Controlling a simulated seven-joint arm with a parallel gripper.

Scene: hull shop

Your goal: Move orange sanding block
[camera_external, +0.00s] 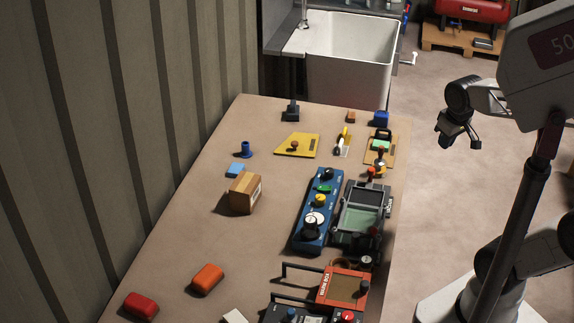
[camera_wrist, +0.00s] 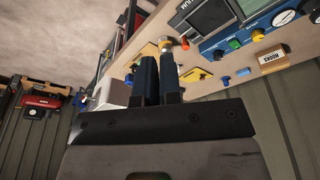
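The orange sanding block (camera_external: 207,279) appears to be the rounded orange block lying on the near left part of the workbench in the external view. A similar red block (camera_external: 140,305) lies nearer, to its lower left. I do not make out the orange block in the wrist view. My gripper (camera_external: 458,138) is in the air off the right side of the bench, far from the orange block. Its two dark fingers (camera_wrist: 159,60) show close together in the wrist view, with nothing clearly held between them. How far they are apart is unclear.
The workbench (camera_external: 165,240) carries a cardboard box (camera_external: 244,193), a blue control panel (camera_external: 302,235), a grey-green device (camera_external: 360,215) and an orange-framed box (camera_external: 343,288). A white sink (camera_external: 350,50) stands behind. The corrugated wall (camera_external: 90,130) borders the left. Bench around the orange block is mostly clear.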

